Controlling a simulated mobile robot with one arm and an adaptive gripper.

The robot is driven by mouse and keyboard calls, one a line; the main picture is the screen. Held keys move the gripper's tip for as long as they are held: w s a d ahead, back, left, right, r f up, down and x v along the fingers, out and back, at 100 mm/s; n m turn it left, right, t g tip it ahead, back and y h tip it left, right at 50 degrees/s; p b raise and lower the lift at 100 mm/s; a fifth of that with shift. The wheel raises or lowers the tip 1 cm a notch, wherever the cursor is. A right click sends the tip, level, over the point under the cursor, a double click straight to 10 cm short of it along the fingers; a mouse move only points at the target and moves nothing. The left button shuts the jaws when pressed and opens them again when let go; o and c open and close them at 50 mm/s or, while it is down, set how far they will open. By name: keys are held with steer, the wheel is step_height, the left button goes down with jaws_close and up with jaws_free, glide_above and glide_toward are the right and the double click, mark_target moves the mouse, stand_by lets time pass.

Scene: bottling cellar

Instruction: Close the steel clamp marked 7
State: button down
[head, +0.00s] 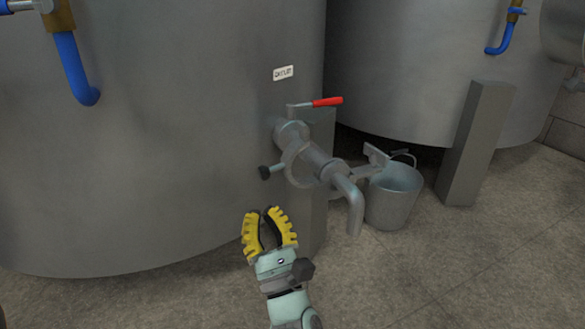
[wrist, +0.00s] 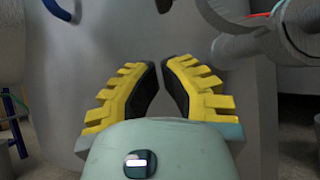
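A grey steel clamp (head: 299,165) sits around the outlet pipe low on the near tank. In the wrist view, grey pipework (wrist: 245,45) shows beyond the fingers at the upper right.
A red-handled lever (head: 327,102) tops the valve, below a white label (head: 283,72). The curved spout (head: 349,200) points down in front of a metal bucket (head: 392,200) on the floor. A grey post (head: 477,145) stands to the right. The floor at lower right is clear.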

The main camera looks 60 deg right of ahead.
mark_target(285, 164)
steer(key=r, duration=0.1)
steer(key=r+b, duration=0.1)
steer(key=r, duration=0.2)
steer(key=shift+w+d+r+b, duration=0.1)
steer(key=shift+w+d+b, duration=0.2)
steer(key=shift+b, duration=0.1)
stand_by(0.4)
steer(key=shift+r+m+g+h+p, duration=0.4)
steer(key=shift+m+h+p, duration=0.1)
steer(key=shift+m+p, duration=0.35)
